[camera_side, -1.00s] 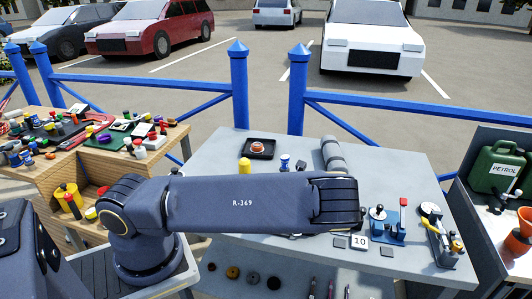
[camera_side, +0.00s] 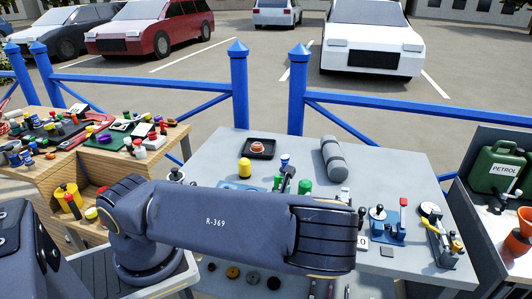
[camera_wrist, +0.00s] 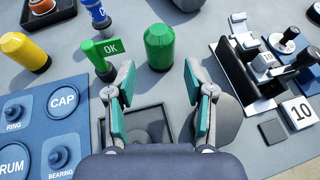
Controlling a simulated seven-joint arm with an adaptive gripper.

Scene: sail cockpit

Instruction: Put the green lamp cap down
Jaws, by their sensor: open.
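A green domed cap (camera_wrist: 160,47) stands upright on the grey table, just beyond my fingertips in the wrist view. My gripper (camera_wrist: 156,80) is open, its teal-padded fingers apart with nothing between them. The cap appears free of both fingers. A slimmer green post (camera_wrist: 98,56) with an OK plate stands close to the left finger.
A dark square recess (camera_wrist: 147,125) lies below the fingers. A blue panel (camera_wrist: 42,120) marked CAP and DRUM lies left. A yellow cap (camera_wrist: 25,51) and a blue part (camera_wrist: 98,14) stand farther back. A lever fixture (camera_wrist: 262,65) and a 10 tag (camera_wrist: 298,113) are right.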

